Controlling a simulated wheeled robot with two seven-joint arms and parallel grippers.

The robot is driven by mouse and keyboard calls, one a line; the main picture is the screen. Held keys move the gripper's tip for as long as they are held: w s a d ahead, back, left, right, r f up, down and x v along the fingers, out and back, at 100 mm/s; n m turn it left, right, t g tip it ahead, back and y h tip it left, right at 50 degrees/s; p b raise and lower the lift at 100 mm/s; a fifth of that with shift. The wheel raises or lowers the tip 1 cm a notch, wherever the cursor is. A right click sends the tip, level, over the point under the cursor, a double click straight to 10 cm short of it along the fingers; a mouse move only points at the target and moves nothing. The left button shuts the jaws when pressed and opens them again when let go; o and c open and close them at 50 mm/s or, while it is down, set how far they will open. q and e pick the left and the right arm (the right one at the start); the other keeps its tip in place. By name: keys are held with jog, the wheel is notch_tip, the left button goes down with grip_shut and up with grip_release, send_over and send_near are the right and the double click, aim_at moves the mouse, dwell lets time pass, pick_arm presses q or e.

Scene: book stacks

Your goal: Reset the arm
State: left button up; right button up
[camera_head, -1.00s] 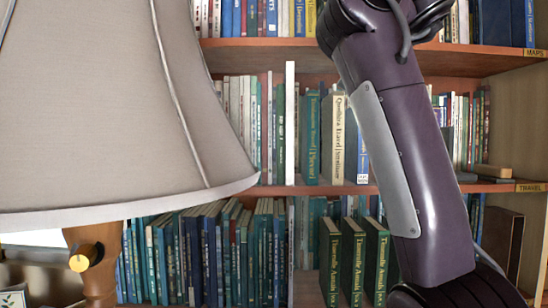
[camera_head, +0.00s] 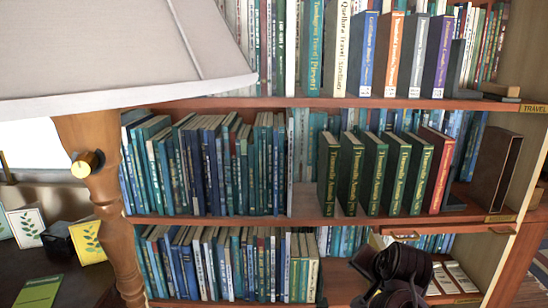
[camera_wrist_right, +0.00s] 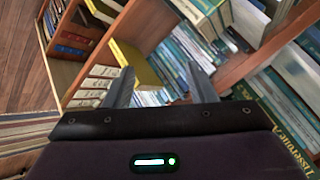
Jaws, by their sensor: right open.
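My right arm (camera_head: 400,275) shows low at the bottom right of the head view, in front of the lowest visible shelf. Its fingertips cannot be made out there. In the right wrist view my right gripper (camera_wrist_right: 163,82) has its two fingers spread apart, with nothing held between them. Books and shelf boards lie beyond the fingers. My left gripper is in neither view.
A bookcase with books on several shelves fills the head view; a row of dark green books (camera_head: 362,173) stands mid-shelf. A large lamp (camera_head: 120,50) blocks the upper left. Small cards (camera_head: 88,240) stand at lower left. A yellow book (camera_wrist_right: 135,64) is near the fingers.

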jog(key=s+f+n+g, duration=0.25)
jog(key=s+f, duration=0.25)
jog(key=s, duration=0.4)
jog(key=s+a+f+n+g, duration=0.1)
jog(key=s+f+n, duration=0.35)
jog(key=s, duration=0.55)
jog(key=s+f+n+g, duration=0.25)
jog(key=s+f, duration=0.35)
jog(key=s, duration=0.3)
notch_tip(320, 180, down, 29)
jog(key=s, duration=0.2)
jog(key=s+d+f, duration=0.1)
jog(key=s+f, duration=0.8)
jog(key=s+d+f+n+g, duration=0.1)
jog(key=s+d+f, duration=0.1)
jog(key=s+f, duration=0.7)
jog(key=shift+s+d+f+g+h, duration=0.25)
jog(key=shift+s+f+g+h, duration=0.05)
jog(key=shift+s, duration=0.3)
